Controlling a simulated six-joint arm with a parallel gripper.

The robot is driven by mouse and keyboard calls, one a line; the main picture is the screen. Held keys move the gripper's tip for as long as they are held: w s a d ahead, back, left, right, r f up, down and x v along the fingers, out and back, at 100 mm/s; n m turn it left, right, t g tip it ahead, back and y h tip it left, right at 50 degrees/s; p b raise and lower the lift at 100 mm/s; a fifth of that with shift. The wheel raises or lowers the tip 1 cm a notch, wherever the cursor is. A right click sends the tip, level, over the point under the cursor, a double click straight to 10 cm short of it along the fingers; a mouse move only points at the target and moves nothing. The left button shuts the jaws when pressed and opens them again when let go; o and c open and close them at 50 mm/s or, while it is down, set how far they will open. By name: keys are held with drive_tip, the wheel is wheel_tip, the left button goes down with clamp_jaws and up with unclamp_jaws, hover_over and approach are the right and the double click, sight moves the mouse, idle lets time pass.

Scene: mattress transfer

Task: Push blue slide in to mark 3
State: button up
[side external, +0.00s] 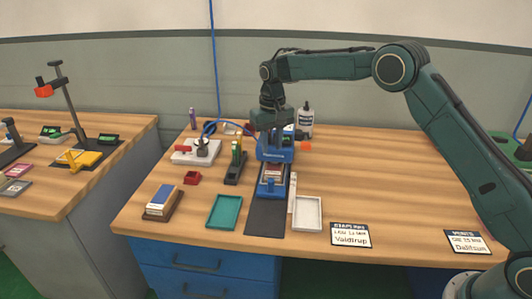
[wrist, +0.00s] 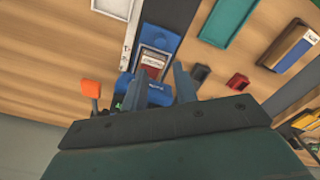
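The blue slide (side external: 272,187) lies on a narrow black mat at the front of a blue device (side external: 275,150). It carries a label with red and white on it. The slide also shows in the wrist view (wrist: 157,46), partly behind my fingers. A pale strip (side external: 292,190) runs along its right side; no mark number is readable. My gripper (side external: 275,132) is above the blue device, behind the slide. In the wrist view, my gripper's two fingers (wrist: 163,82) stand apart with nothing visibly held between them. Whether they touch the device cannot be told.
A green tray (side external: 223,212) and a white tray (side external: 307,214) flank the black mat (side external: 266,218). A dark stand (side external: 235,168) and red box (side external: 192,178) are left. An orange knob (side external: 306,146) and a bottle (side external: 306,118) stand right. The table's right half is mostly clear.

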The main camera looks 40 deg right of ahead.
sight(271, 181)
drive_tip(key=shift+s+a+f+t+h, duration=0.15)
drive_tip(key=shift+s+a+f+t, duration=0.05)
drive_tip(key=shift+s+t, duration=0.65)
drive_tip(key=shift+s+a+f+t+h, duration=0.1)
drive_tip(key=shift+s+a+f+t, duration=0.1)
drive_tip(key=shift+s+t, duration=0.6)
drive_tip(key=shift+s+a+f+t+h, duration=0.2)
drive_tip(key=shift+s+t, duration=0.45)
drive_tip(key=shift+s, duration=0.35)
drive_tip(key=shift+f, duration=0.1)
drive_tip(key=shift+x, duration=6.75)
clamp_jaws()
